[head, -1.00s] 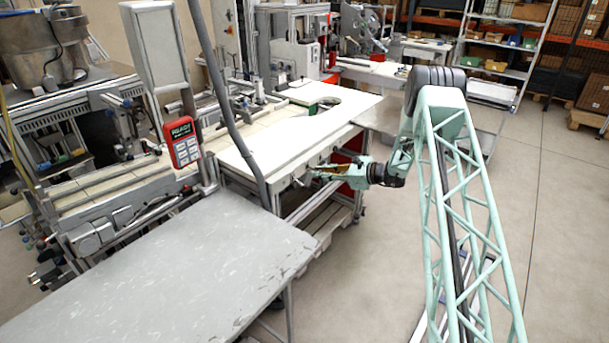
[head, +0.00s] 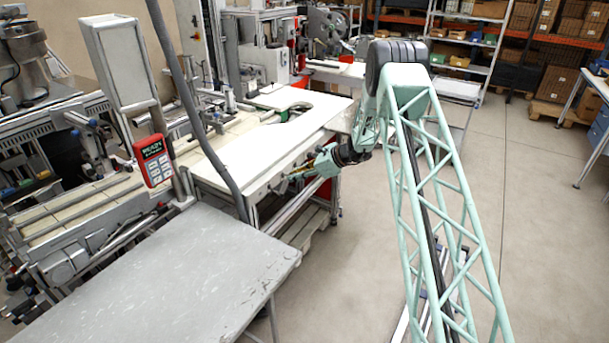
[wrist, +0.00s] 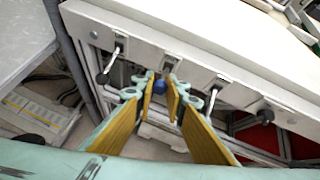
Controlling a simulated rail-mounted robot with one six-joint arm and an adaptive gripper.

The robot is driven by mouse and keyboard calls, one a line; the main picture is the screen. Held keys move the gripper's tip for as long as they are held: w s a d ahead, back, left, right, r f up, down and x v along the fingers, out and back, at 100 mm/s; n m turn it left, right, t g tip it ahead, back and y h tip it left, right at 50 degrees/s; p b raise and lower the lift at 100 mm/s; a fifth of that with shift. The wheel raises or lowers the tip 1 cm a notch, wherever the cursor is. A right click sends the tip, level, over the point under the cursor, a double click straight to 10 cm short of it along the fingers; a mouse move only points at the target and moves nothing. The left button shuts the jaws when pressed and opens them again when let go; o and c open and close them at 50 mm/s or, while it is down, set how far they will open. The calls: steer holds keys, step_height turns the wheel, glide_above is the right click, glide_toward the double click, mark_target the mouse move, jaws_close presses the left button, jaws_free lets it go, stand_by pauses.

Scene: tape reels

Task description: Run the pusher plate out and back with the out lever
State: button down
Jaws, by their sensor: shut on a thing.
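My gripper (head: 290,175) is at the front edge of the white-topped table (head: 235,160). In the wrist view its yellow-padded fingers (wrist: 162,88) are closed around a lever with a blue knob (wrist: 159,87). This lever sits in a row of levers along the table's front rail. I cannot make out lever labels or pick out the pusher plate with certainty. In the head view the fingers hide the held lever.
A red handset reading READY (head: 154,160) hangs left of the table. A grey metal table (head: 165,275) stands in front. A dark round knob (wrist: 265,116) is farther right on the rail. A slanting grey pole (head: 195,120) crosses the left side. Floor at right is open.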

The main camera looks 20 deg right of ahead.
steer(key=shift+r, duration=0.1)
stand_by(0.3)
steer(key=c, duration=2.6)
jaws_free()
steer(key=v, duration=1.2)
steer(key=shift+w+r, duration=0.1)
steer(key=shift+a, duration=0.1)
